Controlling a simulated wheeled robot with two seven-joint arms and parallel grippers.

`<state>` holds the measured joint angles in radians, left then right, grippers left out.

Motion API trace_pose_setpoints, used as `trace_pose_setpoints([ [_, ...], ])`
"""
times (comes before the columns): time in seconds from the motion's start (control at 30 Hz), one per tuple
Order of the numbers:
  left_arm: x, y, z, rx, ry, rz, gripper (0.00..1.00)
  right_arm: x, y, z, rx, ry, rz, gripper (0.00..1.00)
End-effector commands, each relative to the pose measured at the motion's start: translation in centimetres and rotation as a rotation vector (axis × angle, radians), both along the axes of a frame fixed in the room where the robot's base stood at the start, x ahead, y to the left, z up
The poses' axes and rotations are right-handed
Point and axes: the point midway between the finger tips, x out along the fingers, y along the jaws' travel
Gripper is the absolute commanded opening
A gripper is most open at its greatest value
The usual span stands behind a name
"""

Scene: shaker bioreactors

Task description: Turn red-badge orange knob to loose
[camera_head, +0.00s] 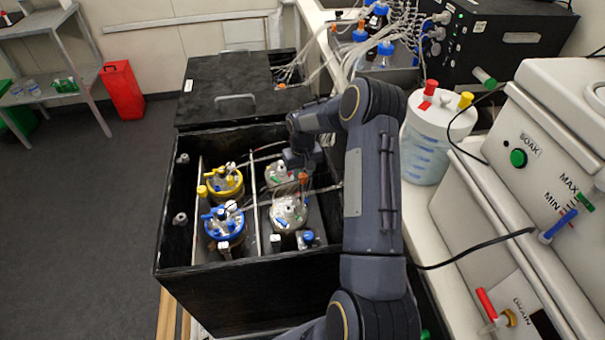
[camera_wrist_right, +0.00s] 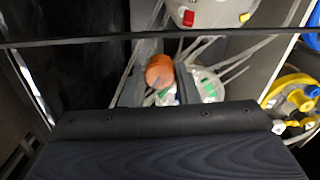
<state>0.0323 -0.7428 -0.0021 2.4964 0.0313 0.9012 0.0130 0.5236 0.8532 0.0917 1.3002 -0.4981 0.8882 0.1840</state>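An orange knob (camera_wrist_right: 160,70) shows between the two finger tips of my right gripper (camera_wrist_right: 160,86) in the right wrist view. The fingers stand apart on either side of it, with small gaps visible; I cannot tell whether either touches. In the head view an orange knob (camera_head: 303,177) shows just below my right gripper (camera_head: 298,160), which is partly hidden by its own wrist. A red badge (camera_wrist_right: 188,18) sits on a pale vessel lid at the top of the wrist view. I cannot tell which knob it belongs to. My left gripper is out of view.
A black open box (camera_head: 162,240) holds several lidded vessels, including a yellow-ringed (camera_head: 225,181) and a blue-ringed one (camera_head: 224,226). Thin tubes and rods cross between them. A white jug (camera_head: 425,145) stands right of my arm. The box's walls surround the work area.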

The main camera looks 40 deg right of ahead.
Motion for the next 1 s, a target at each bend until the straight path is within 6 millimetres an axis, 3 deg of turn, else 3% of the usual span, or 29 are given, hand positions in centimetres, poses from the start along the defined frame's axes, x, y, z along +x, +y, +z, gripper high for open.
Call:
trace_pose_setpoints([
  [0.03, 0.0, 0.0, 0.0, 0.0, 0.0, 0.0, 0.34, 0.0, 0.0, 0.0, 0.0, 0.0, 0.0, 0.19],
  [0.13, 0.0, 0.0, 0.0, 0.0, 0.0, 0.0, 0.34, 0.0, 0.0, 0.0, 0.0, 0.0, 0.0, 0.06],
  [0.57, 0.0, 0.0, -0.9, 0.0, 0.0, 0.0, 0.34, 0.0, 0.0, -0.1, 0.0, -0.001, 0.093, 0.06],
  [1.0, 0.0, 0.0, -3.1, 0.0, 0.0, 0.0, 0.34, 0.0, 0.0, -0.2, -0.001, -0.001, 0.47, 0.06],
])
